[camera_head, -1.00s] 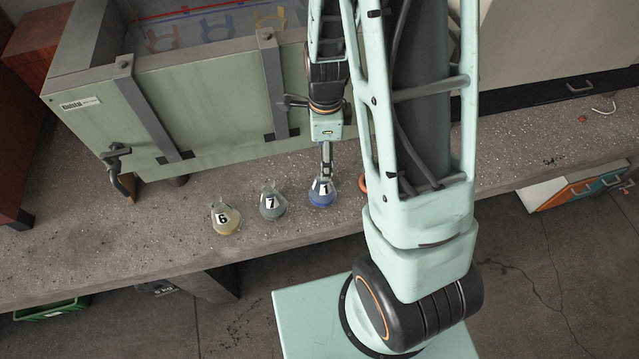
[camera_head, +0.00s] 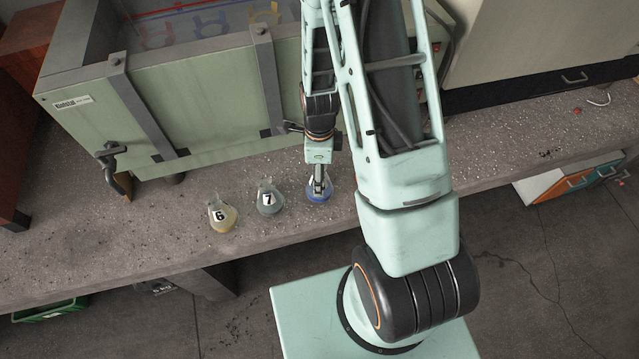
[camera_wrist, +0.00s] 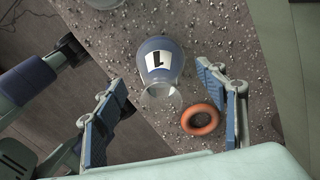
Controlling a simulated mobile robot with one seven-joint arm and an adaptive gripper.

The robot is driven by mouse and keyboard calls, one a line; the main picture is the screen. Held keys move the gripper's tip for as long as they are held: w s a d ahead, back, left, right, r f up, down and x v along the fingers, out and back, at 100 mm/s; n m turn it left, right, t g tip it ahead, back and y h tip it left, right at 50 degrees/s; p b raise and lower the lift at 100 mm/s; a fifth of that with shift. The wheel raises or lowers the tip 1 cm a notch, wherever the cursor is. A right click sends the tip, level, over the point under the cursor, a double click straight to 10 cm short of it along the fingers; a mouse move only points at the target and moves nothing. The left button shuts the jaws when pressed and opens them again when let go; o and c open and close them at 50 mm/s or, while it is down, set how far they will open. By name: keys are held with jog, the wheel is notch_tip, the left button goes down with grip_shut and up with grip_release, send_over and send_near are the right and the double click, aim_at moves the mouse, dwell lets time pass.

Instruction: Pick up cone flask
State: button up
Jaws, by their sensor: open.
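The cone flask with blue contents and the label 1 (camera_head: 318,193) stands on the concrete bench (camera_head: 100,240), partly hidden behind my gripper in the head view. In the wrist view, this flask (camera_wrist: 160,60) shows its label and its clear neck toward me. My gripper (camera_wrist: 168,103) is open, one blue-padded finger to each side, with the flask's neck between or just short of the fingertips; no contact is clear. In the head view, my gripper (camera_head: 319,186) is over the flask. Two other flasks, label 7 (camera_head: 269,199) and label 6 (camera_head: 222,216), stand to its left.
An orange ring (camera_wrist: 200,119) lies on the bench close to the flask and the right finger. A large green-grey tank (camera_head: 200,115) stands behind the flasks. The bench's front edge is close in front of them.

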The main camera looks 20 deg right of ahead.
jog(key=shift+f, duration=1.45)
jog(key=shift+c, duration=0.5)
jog(key=c, duration=1.4)
jog(key=shift+w+d+r, duration=0.1)
jog(key=shift+r, duration=0.1)
